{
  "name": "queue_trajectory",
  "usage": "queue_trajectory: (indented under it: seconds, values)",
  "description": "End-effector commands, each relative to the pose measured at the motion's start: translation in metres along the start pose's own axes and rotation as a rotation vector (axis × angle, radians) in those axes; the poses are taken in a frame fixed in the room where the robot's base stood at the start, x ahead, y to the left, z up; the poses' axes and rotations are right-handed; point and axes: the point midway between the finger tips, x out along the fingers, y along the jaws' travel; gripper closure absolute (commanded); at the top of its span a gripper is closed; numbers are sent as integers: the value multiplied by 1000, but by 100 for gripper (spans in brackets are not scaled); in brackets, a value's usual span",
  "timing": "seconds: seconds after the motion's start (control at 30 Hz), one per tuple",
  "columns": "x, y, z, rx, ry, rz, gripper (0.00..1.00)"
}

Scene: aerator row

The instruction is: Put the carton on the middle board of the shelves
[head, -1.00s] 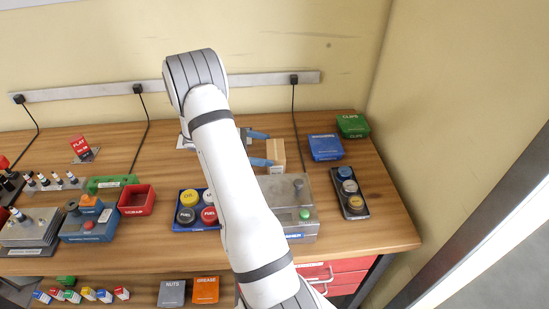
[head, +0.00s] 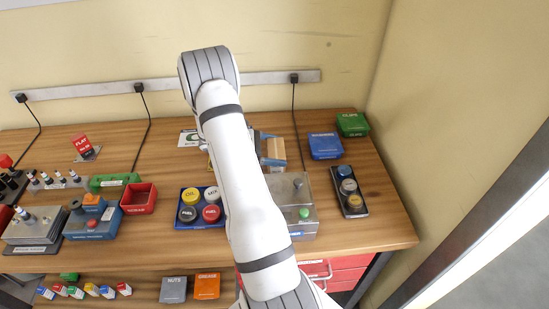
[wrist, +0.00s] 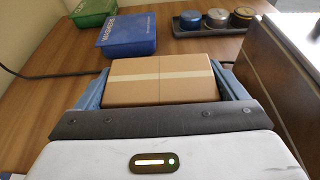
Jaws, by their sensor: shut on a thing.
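The carton (head: 278,148) is a small brown box, partly hidden behind my arm in the head view. In the wrist view the carton (wrist: 160,88) fills the space between the two blue fingers, with a pale tape strip across its top. My gripper (head: 270,148) is shut on it over the back part of the wooden bench, behind the clear-topped grey box. Whether the carton touches the bench top is hard to tell. No shelf unit can be made out for certain; a lower board with small boxes shows under the bench front.
A blue box (head: 325,146), a green box (head: 352,124) and a dark tray of round tins (head: 349,191) stand to the right. The grey box (head: 294,205) stands in front. A tray of coloured caps (head: 201,206) is left of my arm. Cables hang behind.

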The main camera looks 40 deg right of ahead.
Motion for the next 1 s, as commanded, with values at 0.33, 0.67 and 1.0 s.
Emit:
queue_trajectory:
  seconds: [0.33,0.67,1.0]
  values:
    - [0,1,2,3,-1,1,58]
    - [-6,1,19,5,-1,0,58]
    - [-27,1,89,9,1,1,58]
